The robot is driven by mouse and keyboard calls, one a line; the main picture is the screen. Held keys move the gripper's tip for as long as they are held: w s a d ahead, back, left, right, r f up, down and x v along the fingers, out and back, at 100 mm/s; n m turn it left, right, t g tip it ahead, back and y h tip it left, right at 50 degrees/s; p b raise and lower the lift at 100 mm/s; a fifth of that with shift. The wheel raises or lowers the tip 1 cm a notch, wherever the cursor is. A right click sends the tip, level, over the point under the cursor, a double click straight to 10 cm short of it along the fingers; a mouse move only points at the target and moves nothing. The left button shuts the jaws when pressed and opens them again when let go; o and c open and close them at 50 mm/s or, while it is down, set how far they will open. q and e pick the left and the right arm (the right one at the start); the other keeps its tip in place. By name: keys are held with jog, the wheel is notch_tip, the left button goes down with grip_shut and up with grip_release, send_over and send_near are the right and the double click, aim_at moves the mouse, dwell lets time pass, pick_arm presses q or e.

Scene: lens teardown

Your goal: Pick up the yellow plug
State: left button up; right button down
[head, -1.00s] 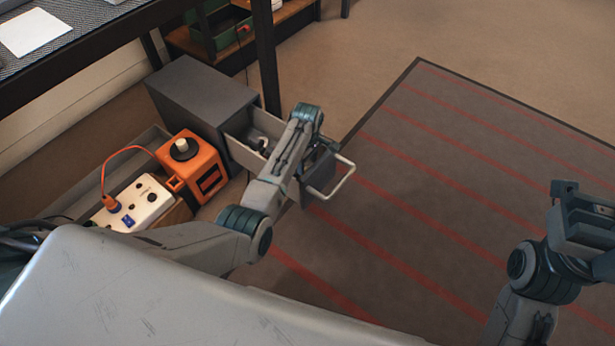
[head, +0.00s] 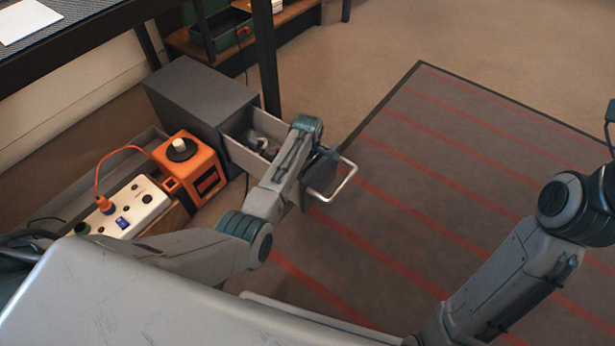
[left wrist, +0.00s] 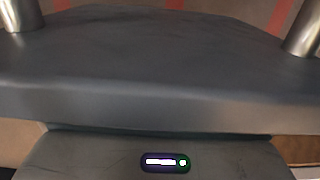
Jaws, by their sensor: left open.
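I cannot make out a yellow plug in either view. An orange plug (head: 105,205) on an orange cord sits in the white power strip (head: 142,200). My left arm reaches over the pulled-out drawer (head: 235,146) of the grey cabinet (head: 200,90). My left gripper (head: 324,154) is open by the drawer front, mostly hidden behind its own wrist. In the left wrist view a dark grey panel (left wrist: 160,75) fills most of the picture, with a metal post at each upper corner. My right gripper is almost wholly past the right edge, so its jaws do not show.
An orange box (head: 204,178) with a black and cream knob stands between strip and cabinet. Small dark and reddish items (head: 262,143) lie in the drawer. The drawer handle (head: 340,183) sticks out over the striped mat (head: 430,180). A dark desk (head: 85,45) stands upper left.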

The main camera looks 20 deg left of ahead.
pick_arm(q)
grip_shut()
jog(key=shift+r, duration=0.15)
